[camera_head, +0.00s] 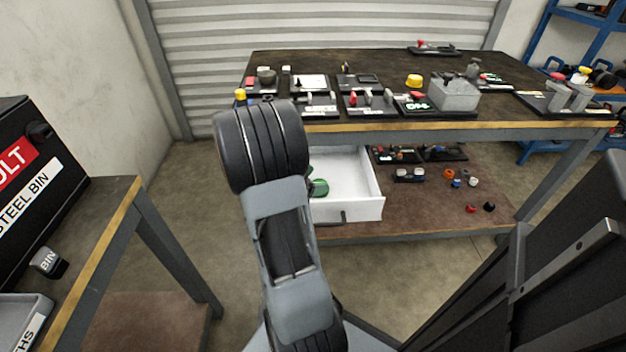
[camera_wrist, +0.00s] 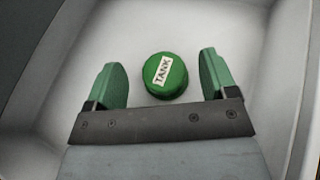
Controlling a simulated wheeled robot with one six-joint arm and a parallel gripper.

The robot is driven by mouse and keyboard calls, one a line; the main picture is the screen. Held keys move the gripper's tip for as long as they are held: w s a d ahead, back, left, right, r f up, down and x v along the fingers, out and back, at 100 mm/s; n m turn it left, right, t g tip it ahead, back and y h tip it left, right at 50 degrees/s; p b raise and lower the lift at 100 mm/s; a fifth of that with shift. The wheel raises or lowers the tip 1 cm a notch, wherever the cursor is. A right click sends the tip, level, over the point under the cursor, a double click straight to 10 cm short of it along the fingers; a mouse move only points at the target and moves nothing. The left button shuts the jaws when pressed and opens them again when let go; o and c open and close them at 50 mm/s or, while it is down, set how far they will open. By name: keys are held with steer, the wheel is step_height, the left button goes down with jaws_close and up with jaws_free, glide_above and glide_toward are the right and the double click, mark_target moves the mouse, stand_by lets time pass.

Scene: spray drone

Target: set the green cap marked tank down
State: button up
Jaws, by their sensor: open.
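The green cap (camera_wrist: 165,76) has a white label reading TANK. In the wrist view it lies on the white floor of the open drawer (camera_head: 346,184), between and slightly beyond my gripper's fingertips. My gripper (camera_wrist: 160,78) has two green fingers spread apart, with a gap on either side of the cap, so it is open and empty. In the head view my arm hides most of the gripper. A bit of green shows inside the drawer beside my arm, and I cannot tell whether it is the cap or a finger.
The drawer hangs under a dark workbench (camera_head: 380,128) crowded with small devices, including a grey box (camera_head: 454,93) and a yellow knob (camera_head: 414,80). Several small caps lie on the lower shelf (camera_head: 430,209). The drawer walls surround my gripper closely.

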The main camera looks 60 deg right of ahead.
steer(key=p+v, duration=0.4)
steer(key=v, duration=0.8)
steer(key=shift+r, duration=0.5)
steer(key=shift+r, duration=0.1)
steer(key=a+r+m+t+y+p, duration=0.5)
steer(key=a+r+p, duration=0.7)
steer(key=r, duration=0.3)
steer(key=s+a+r+m+t+y+p, duration=0.1)
steer(key=a+r+m+t+y+p, duration=0.4)
steer(key=a+r+p, duration=0.7)
step_height(320, 180, up, 3)
steer(key=shift+a+r+m+y+p, duration=0.1)
steer(key=shift+a+m+y+p, duration=0.25)
steer(key=shift+a+m+y, duration=0.55)
steer(key=shift+s+d, duration=0.15)
steer(key=shift+c, duration=0.4)
